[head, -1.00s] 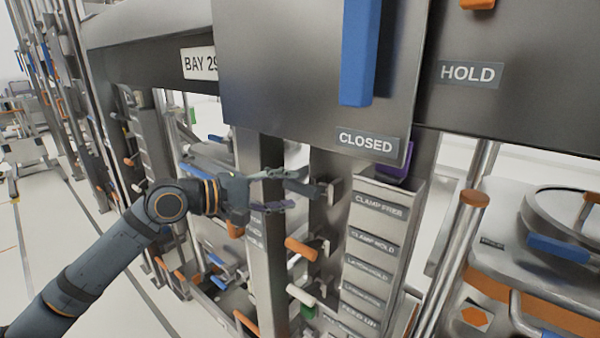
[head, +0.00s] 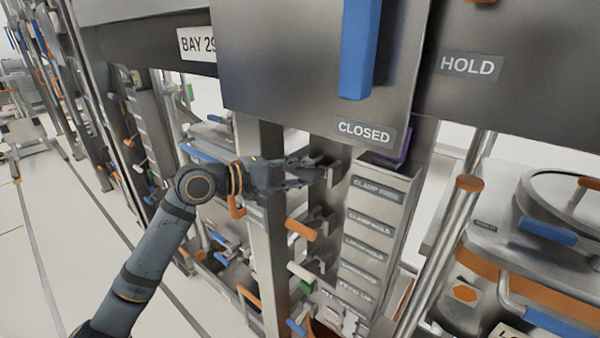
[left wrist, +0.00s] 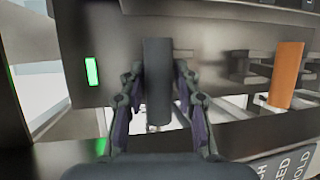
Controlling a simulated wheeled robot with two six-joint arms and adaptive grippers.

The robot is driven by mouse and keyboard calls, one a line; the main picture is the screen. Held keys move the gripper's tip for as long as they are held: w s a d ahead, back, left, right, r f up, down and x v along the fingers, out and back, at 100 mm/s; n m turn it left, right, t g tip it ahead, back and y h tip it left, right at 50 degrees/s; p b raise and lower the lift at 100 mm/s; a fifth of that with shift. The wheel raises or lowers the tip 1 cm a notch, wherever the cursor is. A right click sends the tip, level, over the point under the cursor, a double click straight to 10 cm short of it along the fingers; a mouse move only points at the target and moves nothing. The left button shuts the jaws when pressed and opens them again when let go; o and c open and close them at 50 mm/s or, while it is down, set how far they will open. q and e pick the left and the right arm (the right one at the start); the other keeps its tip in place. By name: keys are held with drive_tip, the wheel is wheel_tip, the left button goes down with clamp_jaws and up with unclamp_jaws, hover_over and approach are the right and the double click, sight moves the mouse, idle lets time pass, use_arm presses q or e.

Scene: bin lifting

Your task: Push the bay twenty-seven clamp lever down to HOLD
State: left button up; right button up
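A label column stands right of the post in the head view, with a CLAMP FREE plate (head: 376,188) at the top and a CLAMP HOLD plate (head: 369,222) below. A dark grey handle (left wrist: 158,80) stands in the middle of the left wrist view. My left gripper (head: 312,172) reaches the post beside the CLAMP FREE plate. In the left wrist view its fingers (left wrist: 158,95) are open, one on each side of the dark handle, with gaps visible. Contact cannot be told. My right gripper is not in view. No bay twenty-seven sign is readable; one sign (head: 197,43) begins BAY 29.
A large panel marked CLOSED (head: 364,132) with a blue bar (head: 359,50) hangs above my left gripper. Orange handles (head: 301,229) stick out below it. An orange handle (left wrist: 287,75) is at right in the left wrist view. A round-topped machine (head: 560,210) stands at right.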

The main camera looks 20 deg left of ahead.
use_arm(q)
clamp_jaws()
